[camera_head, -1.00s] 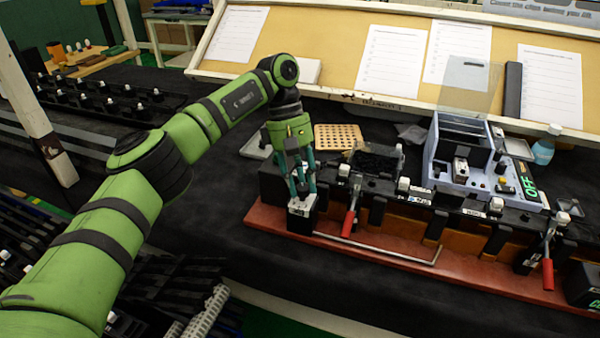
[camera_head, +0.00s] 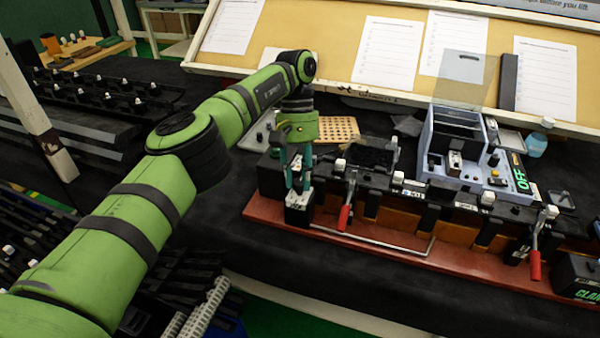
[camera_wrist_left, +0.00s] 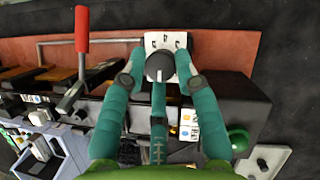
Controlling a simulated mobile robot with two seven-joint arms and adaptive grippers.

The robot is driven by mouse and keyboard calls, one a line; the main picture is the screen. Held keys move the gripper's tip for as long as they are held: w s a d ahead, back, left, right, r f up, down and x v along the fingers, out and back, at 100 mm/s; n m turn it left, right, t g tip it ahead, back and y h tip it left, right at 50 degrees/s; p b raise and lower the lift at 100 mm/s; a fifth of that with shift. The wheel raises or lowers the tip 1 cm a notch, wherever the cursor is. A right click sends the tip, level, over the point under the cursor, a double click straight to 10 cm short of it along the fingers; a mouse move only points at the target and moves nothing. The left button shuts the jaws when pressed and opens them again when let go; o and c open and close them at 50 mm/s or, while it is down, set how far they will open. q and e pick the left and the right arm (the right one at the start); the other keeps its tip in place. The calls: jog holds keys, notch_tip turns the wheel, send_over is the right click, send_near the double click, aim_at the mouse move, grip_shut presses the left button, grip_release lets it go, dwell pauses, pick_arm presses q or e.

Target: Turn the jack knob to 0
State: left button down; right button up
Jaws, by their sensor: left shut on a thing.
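The jack knob (camera_wrist_left: 160,66) is a dark round knob with a pale pointer line, in front of a white dial plate (camera_wrist_left: 166,41) with dark marks. In the left wrist view my left gripper (camera_wrist_left: 158,68) has its teal fingers on both sides of the knob, shut on it. In the head view my left gripper (camera_head: 297,188) reaches down from above to the black block with the white top (camera_head: 298,199) at the left end of the red base. The knob itself is hidden by the fingers there. The dial's figures are too small to read surely. My right gripper is not in view.
A red-handled lever (camera_head: 345,216) stands just right of the block, and another (camera_head: 535,263) at the base's right end. A metal bar (camera_head: 375,243) runs along the red base (camera_head: 270,216). A grey-blue box with a green OFF sign (camera_head: 521,180) stands behind.

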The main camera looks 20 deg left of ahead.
pick_arm(q)
jog(key=shift+r, duration=0.1)
jog(key=c, duration=1)
grip_release()
jog(key=shift+s, duration=0.2)
jog(key=shift+w, duration=0.1)
